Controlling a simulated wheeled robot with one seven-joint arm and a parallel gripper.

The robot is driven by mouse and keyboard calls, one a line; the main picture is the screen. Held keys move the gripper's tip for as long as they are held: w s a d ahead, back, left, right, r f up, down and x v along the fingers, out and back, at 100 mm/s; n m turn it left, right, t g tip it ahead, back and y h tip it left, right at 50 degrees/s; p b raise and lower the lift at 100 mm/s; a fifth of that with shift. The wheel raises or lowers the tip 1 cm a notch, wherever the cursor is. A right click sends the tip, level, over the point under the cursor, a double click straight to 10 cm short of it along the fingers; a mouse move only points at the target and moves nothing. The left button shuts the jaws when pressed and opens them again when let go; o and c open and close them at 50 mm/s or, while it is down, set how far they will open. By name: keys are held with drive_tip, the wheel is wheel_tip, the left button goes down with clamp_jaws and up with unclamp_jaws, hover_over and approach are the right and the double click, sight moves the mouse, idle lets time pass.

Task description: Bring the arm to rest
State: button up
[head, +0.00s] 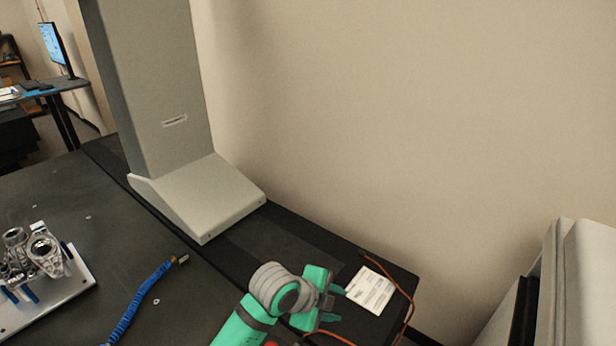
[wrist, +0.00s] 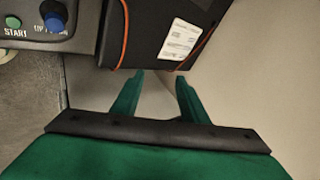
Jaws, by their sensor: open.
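My green arm comes in from the bottom of the head view. My gripper (head: 338,305) is at its end, over the right end of the dark table and just left of a white printed sheet. In the wrist view my gripper (wrist: 161,78) is open, with its two green fingers apart and nothing between them. The fingertips point toward the edge of a black surface with the white printed sheet (wrist: 181,39) on it. Whether the fingers touch that surface cannot be told.
An orange cable (head: 405,297) runs beside the sheet. A grey column (head: 160,90) stands at the back. A blue hose (head: 140,303) and metal parts on a plate (head: 75,285) are left. A control panel (wrist: 85,40) with green and blue buttons is close to the gripper.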

drive_tip(key=w+d+r+n+t+h, duration=0.2)
drive_tip(key=d+r+n+t+h, duration=0.5)
drive_tip(key=d, duration=0.6)
drive_tip(key=s+a+f+n+t+y, duration=0.2)
drive_tip(key=s+a+f+n+y, duration=0.4)
drive_tip(key=s+n, duration=0.3)
drive_tip(key=s+a+f+n+t+y, duration=0.35)
drive_tip(key=s+f+n+y, duration=0.25)
drive_tip(key=s+f+n, duration=0.3)
drive_tip(key=s+a+g, duration=0.1)
drive_tip(key=s+a, duration=0.3)
drive_tip(key=s, duration=0.6)
drive_tip(key=s+a+m+y, duration=0.1)
drive_tip(key=s+a, duration=0.4)
drive_tip(key=s, duration=0.5)
drive_tip(key=shift+a+f+g, duration=0.15)
drive_tip(key=shift+a+g, duration=0.15)
drive_tip(key=shift+g, duration=0.05)
drive_tip(key=shift+s+a+r+m, duration=0.3)
drive_tip(key=shift+s+m, duration=0.1)
drive_tip(key=shift+s, duration=0.15)
drive_tip(key=shift+c, duration=0.2)
